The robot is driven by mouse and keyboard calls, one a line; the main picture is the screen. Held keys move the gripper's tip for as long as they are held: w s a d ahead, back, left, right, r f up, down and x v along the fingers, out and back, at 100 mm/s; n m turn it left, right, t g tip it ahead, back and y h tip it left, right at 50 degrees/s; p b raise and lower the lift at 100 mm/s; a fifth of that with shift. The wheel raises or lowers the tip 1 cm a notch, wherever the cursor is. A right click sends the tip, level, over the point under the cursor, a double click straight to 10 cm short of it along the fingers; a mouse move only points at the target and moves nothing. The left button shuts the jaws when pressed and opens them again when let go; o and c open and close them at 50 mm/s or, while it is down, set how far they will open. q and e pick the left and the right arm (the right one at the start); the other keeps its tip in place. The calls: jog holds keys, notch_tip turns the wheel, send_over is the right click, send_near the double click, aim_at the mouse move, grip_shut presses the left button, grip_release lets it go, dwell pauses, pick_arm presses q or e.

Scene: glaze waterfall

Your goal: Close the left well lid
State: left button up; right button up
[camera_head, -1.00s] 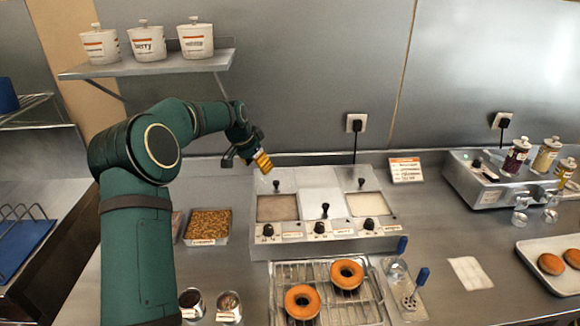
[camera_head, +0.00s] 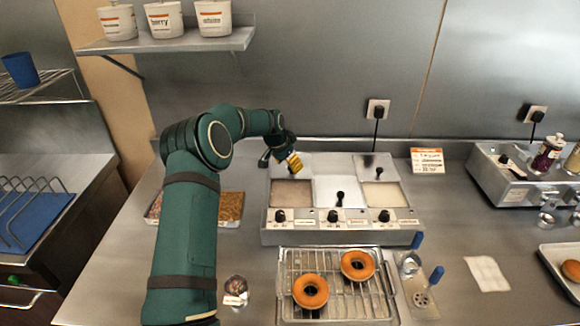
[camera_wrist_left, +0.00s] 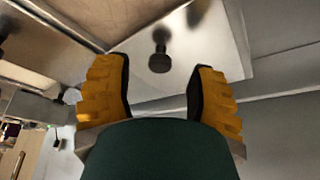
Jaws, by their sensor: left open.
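The glaze warmer (camera_head: 340,235) has three wells in a row. The left well (camera_head: 290,193) shows brown glaze at its front and stands open. Its lid lies at the back, mostly hidden behind my left gripper (camera_head: 294,162) in the head view. In the left wrist view, a pale lid panel (camera_wrist_left: 205,45) carries a dark knob (camera_wrist_left: 159,57). The knob shows between the open yellow fingers of my left gripper (camera_wrist_left: 160,92), beyond their tips; I see no contact. My right gripper is not in view.
The middle lid (camera_head: 325,186) covers its well. The right well (camera_head: 383,195) shows cream glaze, with its lid (camera_head: 372,168) at the back. A rack with two donuts (camera_head: 310,291) stands in front. A topping tray (camera_head: 230,207) sits left, partly behind my arm.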

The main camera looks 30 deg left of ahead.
pick_arm(q)
jog(key=shift+x, duration=1.05)
grip_shut()
